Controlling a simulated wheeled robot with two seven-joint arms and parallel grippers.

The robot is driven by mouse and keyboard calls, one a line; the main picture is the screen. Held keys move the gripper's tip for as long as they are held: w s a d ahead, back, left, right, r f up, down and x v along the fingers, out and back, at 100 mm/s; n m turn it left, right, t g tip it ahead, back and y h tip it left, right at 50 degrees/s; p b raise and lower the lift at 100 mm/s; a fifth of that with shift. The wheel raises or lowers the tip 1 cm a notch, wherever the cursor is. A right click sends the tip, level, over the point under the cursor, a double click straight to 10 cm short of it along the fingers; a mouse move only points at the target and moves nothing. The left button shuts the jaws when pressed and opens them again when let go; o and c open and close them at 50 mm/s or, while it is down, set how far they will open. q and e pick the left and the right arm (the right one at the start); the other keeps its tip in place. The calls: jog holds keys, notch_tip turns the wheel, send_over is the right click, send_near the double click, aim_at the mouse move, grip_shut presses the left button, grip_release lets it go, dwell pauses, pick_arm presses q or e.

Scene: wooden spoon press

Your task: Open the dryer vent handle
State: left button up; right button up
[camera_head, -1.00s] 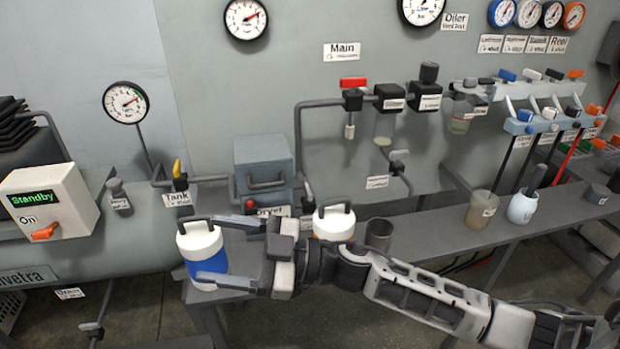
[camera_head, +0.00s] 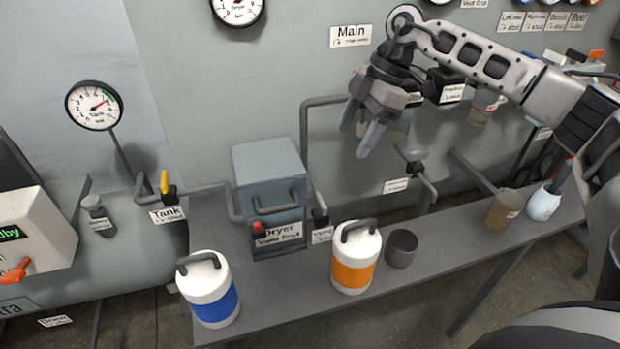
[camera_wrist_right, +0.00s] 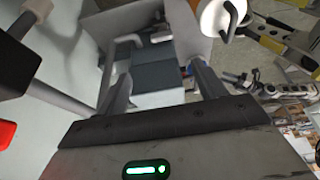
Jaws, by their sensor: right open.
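The dryer (camera_head: 268,165) is a blue-grey box with a front handle, a red knob and a "Dryer" label, standing on the grey shelf. At its right side is a small dark vent valve (camera_head: 320,217) above a "Vent" label; how its handle is turned is too small to tell. My right gripper (camera_head: 362,133) is open and empty, pointing down in the air above and to the right of the dryer, apart from it. In the right wrist view a blue-grey box, seemingly the dryer (camera_wrist_right: 155,74), shows beyond the open fingers. My left gripper is not in view.
A blue-banded white canister (camera_head: 213,305) and an orange-banded one (camera_head: 355,272) stand on the shelf (camera_head: 285,295), with a dark cup (camera_head: 402,248) beside the latter. A yellow tank valve (camera_head: 164,183) is left of the dryer. Pipes run along the wall behind.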

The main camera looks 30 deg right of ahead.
send_near(322, 199)
jog(key=x, duration=0.9)
jog(key=shift+r+p, duration=0.1)
jog(key=shift+p, duration=0.2)
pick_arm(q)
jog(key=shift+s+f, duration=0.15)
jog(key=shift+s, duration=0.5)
pick_arm(e)
jog(key=c, duration=1)
